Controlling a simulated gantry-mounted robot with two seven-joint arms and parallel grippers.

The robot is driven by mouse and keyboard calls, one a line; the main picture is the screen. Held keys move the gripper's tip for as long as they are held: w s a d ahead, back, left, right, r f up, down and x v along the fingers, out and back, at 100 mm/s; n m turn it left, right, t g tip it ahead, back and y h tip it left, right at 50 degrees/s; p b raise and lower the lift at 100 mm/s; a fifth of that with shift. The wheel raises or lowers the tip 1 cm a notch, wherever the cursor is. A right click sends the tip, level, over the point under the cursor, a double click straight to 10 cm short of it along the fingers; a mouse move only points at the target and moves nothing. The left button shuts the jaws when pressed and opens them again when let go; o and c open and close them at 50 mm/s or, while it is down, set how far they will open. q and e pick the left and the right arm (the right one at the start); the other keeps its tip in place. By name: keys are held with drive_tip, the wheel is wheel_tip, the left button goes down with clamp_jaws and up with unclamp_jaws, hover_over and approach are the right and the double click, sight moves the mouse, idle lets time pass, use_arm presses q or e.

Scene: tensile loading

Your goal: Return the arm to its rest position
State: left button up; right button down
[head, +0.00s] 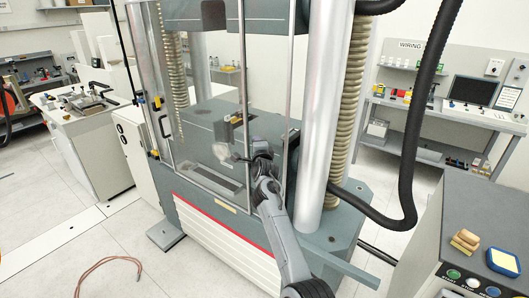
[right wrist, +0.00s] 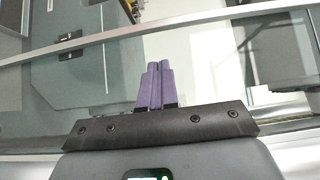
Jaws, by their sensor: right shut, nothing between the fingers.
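My right arm (head: 275,215) reaches up from the bottom of the head view to the front of the large testing machine. My right gripper (head: 240,158) is small in this view, by the machine's clear front panel and above its grey bed. I cannot tell from the head view how deep it reaches into the machine. In the right wrist view the purple fingers of the right gripper (right wrist: 157,66) are together and hold nothing. My left arm and left gripper are not in view.
The testing machine has a thick silver column (head: 324,110) close to the right of my arm. A black hose (head: 412,150) hangs beside it. A reddish cable (head: 105,262) lies on the floor.

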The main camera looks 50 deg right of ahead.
drive_tip(key=v, duration=0.7)
drive_tip(key=s+a+f+n+g+y, duration=0.15)
drive_tip(key=s+f, duration=0.25)
drive_tip(key=f, duration=0.4)
drive_tip(key=s+a+f+n, duration=0.2)
drive_tip(key=s+f, duration=0.1)
drive_tip(key=f, duration=0.5)
drive_tip(key=s+a+f+n+g+y, duration=0.15)
drive_tip(key=s+f, duration=0.25)
drive_tip(key=f, duration=0.4)
drive_tip(key=s+a+f+n+y, duration=0.4)
drive_tip(key=s+a+f+n, duration=0.3)
drive_tip(key=s+a+f, duration=0.3)
drive_tip(key=s+a+r+n+g+y, duration=0.2)
drive_tip(key=s+a+n+g, duration=0.2)
drive_tip(key=s+a+n, duration=0.5)
drive_tip(key=s+a+r+n+g+y, duration=0.2)
drive_tip(key=s+a+n+g, duration=0.3)
drive_tip(key=s+a, duration=0.6)
wheel_tip(320, 180, up, 21)
drive_tip(key=d+n+t+p, duration=0.1)
drive_tip(key=p, duration=1.8)
drive_tip(key=shift+s+d+f+p, duration=0.15)
drive_tip(key=shift+s+d+p, duration=0.05)
drive_tip(key=shift+s+p, duration=0.2)
